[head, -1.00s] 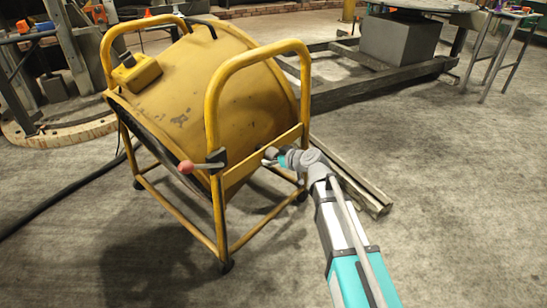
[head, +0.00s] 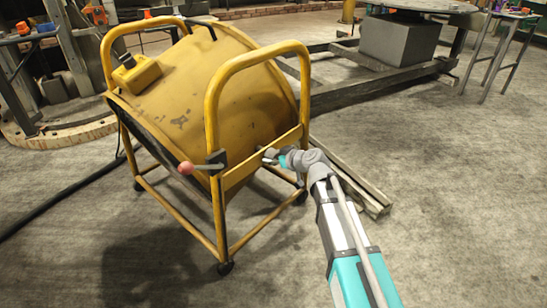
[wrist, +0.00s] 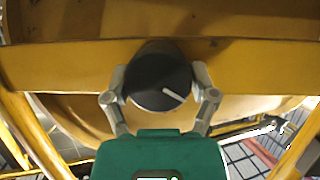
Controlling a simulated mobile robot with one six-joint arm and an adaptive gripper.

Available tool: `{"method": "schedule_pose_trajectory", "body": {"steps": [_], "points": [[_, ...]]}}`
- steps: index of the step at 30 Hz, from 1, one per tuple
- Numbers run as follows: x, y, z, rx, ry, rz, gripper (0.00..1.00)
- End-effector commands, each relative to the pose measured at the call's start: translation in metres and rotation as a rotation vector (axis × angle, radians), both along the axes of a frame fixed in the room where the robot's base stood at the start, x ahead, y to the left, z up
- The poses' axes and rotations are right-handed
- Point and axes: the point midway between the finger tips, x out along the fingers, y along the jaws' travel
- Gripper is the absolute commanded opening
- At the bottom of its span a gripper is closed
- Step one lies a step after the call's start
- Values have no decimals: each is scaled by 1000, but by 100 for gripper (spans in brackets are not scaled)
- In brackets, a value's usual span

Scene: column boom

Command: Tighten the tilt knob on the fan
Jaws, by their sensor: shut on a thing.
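The fan (head: 200,95) is a large yellow drum tilted in a yellow tube frame on small wheels. The tilt knob (wrist: 158,82) is round and black with a white line mark pointing to the lower right, in the middle of the wrist view on a yellow bar. My gripper (wrist: 160,94) has its two grey fingers on either side of the knob, shut on it. In the head view my gripper (head: 272,157) reaches the right side of the frame, and the knob is hidden there.
A black cable (head: 70,195) runs along the floor at left. Wooden beams (head: 350,180) lie behind my arm.

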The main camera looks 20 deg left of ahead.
Motion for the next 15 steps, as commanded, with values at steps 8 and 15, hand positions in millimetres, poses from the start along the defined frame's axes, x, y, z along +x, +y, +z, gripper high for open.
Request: {"method": "schedule_pose_trajectory", "body": {"steps": [8, 15], "points": [[1, 1, -1, 65, 166, 4, 27], [1, 1, -1, 145, 369, 6, 27]]}}
